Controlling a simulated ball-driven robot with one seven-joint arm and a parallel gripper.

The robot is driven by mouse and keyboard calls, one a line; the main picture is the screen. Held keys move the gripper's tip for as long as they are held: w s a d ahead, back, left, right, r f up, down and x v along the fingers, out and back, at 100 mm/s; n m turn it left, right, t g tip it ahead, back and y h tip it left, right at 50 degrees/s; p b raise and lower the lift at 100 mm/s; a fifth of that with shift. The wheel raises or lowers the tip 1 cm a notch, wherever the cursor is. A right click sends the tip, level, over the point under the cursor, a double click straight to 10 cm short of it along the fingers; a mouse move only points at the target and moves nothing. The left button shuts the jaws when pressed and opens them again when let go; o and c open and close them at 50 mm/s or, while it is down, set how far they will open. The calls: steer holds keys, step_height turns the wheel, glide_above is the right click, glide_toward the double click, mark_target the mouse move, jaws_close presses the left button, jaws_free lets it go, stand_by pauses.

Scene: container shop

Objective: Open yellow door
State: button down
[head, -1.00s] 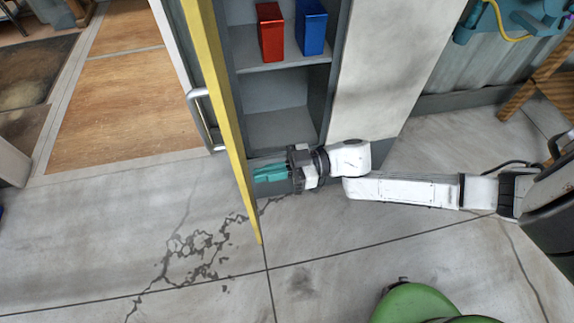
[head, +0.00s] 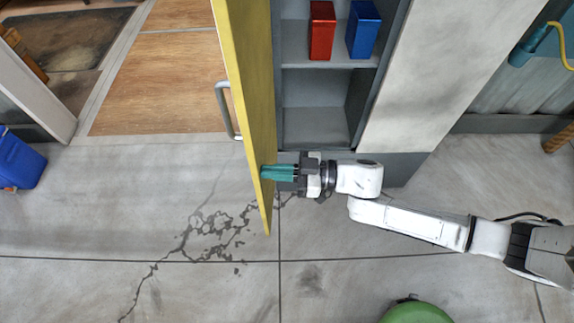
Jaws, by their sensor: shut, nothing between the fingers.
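The yellow door (head: 248,75) stands swung out from a grey cabinet (head: 316,97), so the shelves inside show. Its inner face is turned toward my arm. A metal handle (head: 222,110) shows past the door's left edge, on its outer side. My gripper (head: 268,175) is shut with nothing between its teal fingers. The fingertips are at the inner face of the door, near its lower end, and appear to touch it. My white arm reaches in from the right, below the cabinet opening.
A red container (head: 322,31) and a blue container (head: 363,30) stand on the upper shelf. A green rounded object (head: 417,313) is at the bottom edge. A blue bin (head: 20,162) is at the far left. The cracked concrete floor (head: 180,225) left of the door is clear.

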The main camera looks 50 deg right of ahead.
steer(key=w+a+m+t+h+b, duration=0.2)
steer(key=w+a+m+h+b, duration=0.2)
steer(key=w+b, duration=0.8)
steer(key=w+a+m+t+h+b, duration=0.2)
steer(key=w+a+m+h+b, duration=0.2)
steer(key=w+a+h+b, duration=0.3)
steer(key=shift+w+a+h+b, duration=0.2)
steer(key=shift+w+h+b, duration=0.4)
steer(key=shift+w+b, duration=2.3)
steer(key=shift+w+p, duration=0.5)
steer(key=shift+p, duration=0.1)
steer(key=s+p, duration=0.1)
steer(key=s, duration=0.9)
steer(key=shift+s+a, duration=0.25)
steer(key=shift+s, duration=0.15)
